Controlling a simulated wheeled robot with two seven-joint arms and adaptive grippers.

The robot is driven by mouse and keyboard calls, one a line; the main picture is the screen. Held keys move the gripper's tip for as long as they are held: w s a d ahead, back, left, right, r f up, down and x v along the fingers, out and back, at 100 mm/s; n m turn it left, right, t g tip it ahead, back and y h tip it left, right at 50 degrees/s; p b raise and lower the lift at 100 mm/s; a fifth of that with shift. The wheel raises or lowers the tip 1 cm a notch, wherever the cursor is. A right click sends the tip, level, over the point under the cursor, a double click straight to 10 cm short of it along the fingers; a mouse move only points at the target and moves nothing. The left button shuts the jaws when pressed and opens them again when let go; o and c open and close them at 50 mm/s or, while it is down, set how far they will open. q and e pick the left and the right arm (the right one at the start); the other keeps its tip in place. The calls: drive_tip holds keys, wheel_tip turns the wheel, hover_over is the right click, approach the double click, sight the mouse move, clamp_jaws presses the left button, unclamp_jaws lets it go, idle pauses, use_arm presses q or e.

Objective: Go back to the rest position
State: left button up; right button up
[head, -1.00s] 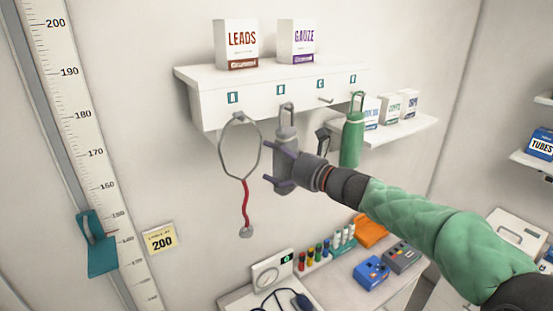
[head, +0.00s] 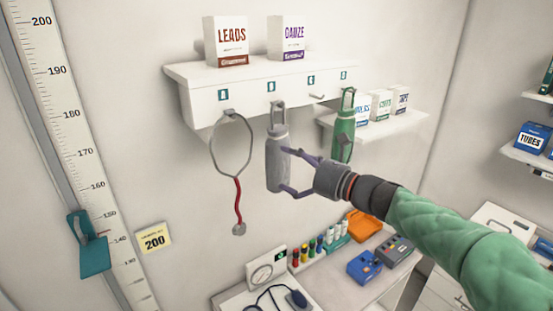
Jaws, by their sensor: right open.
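My right gripper (head: 290,173) is open, its two purple-grey fingers spread close to the right side of a grey bottle (head: 276,155). The bottle hangs upright by its loop from the white hook shelf (head: 205,102). I cannot tell whether a fingertip still touches it. A green bottle (head: 344,132) hangs to the right, behind the gripper. A stethoscope (head: 231,150) with a red tube hangs to the left. My left gripper is not in view.
A LEADS box (head: 227,41) and a GAUZE box (head: 288,38) stand on the hook shelf. A lower shelf (head: 400,130) with small boxes is at the right. Below is a counter with a blue device (head: 364,267) and an orange tray (head: 363,225). A height scale (head: 75,150) stands at the left.

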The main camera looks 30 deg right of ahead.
drive_tip(key=shift+v, duration=2.15)
drive_tip(key=a+f+n+g+h, duration=0.1)
drive_tip(key=a+f+n+g, duration=0.15)
drive_tip(key=f, duration=1.05)
drive_tip(key=w+a+f+n+g, duration=0.15)
drive_tip(key=f+g, duration=0.25)
drive_tip(key=f, duration=0.9)
drive_tip(key=a+f+n+g+h, duration=0.1)
drive_tip(key=a+f+n+g, duration=0.25)
drive_tip(key=f, duration=0.85)
drive_tip(key=s+a+f+n+g+h, duration=0.1)
drive_tip(key=s+a+f+n+g, duration=0.3)
drive_tip(key=f, duration=0.6)
drive_tip(key=s+a+f+n+g, duration=0.1)
drive_tip(key=s+a+f+n, duration=0.2)
drive_tip(key=s+f+n, duration=0.5)
drive_tip(key=s+a+f+n+g, duration=0.2)
drive_tip(key=s+a+f+n, duration=0.65)
drive_tip(key=a+f, duration=0.2)
wheel_tip(320, 180, down, 27)
drive_tip(key=w+a+n+b, duration=0.1)
drive_tip(key=w+b, duration=0.1)
drive_tip(key=b, duration=2.6)
drive_tip(key=shift+a+f+n+t+b, duration=0.2)
drive_tip(key=shift+a+n+t+b, duration=0.1)
drive_tip(key=shift+t+b, duration=0.1)
drive_tip(key=shift+w, duration=0.1)
